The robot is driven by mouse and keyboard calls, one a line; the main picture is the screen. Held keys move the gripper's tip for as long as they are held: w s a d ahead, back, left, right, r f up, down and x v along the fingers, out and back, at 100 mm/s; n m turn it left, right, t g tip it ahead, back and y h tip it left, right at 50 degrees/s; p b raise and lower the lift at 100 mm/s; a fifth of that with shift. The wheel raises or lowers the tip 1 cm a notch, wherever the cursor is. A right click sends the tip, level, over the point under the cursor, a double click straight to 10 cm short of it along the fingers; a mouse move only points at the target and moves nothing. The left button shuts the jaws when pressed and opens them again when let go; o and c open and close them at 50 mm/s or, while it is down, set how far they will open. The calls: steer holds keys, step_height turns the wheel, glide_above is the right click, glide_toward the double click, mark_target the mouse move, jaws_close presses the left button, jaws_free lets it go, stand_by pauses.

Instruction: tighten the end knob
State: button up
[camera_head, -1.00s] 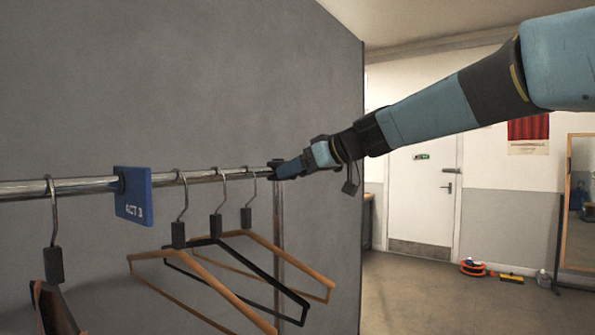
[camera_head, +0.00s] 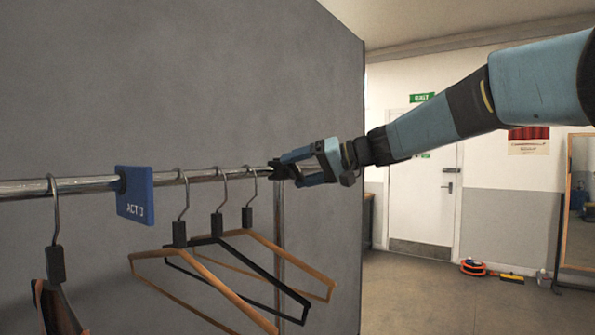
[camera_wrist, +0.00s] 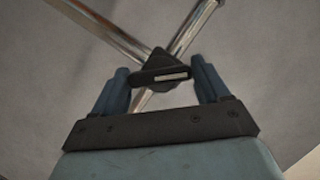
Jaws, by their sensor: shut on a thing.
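The end knob (camera_wrist: 150,77) is a black bar with a pale stripe, seen in the wrist view. It sits at the dark joint (camera_wrist: 161,60) where the metal rail meets another metal tube. My gripper (camera_wrist: 161,77) has its two blue fingers on either side of the knob and is shut on it. In the head view my gripper (camera_head: 280,168) is at the far right end of the clothes rail (camera_head: 88,184), and its fingers hide most of the knob.
Several hangers (camera_head: 250,248) hang from the rail left of my gripper. A blue tag (camera_head: 136,208) sits on the rail. A grey panel (camera_head: 190,90) stands close behind it. Open floor (camera_head: 430,300) lies to the right, before a white door (camera_head: 423,195).

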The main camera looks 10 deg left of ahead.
steer(key=m, duration=0.1)
steer(key=m+y, duration=0.1)
steer(key=m+g, duration=0.1)
steer(key=shift+w+d+f+m, duration=0.25)
steer(key=shift+d+m, duration=0.05)
steer(key=shift+m, duration=0.1)
steer(key=shift+f+m+g+y, duration=0.15)
steer(key=shift+m+g+y, duration=0.15)
steer(key=shift+m+y, duration=1)
steer(key=shift+m+h, duration=0.3)
steer(key=shift+m, duration=0.3)
steer(key=o, duration=0.8)
steer(key=shift+o, duration=0.8)
steer(key=shift+a, duration=0.1)
steer(key=d, duration=1.4)
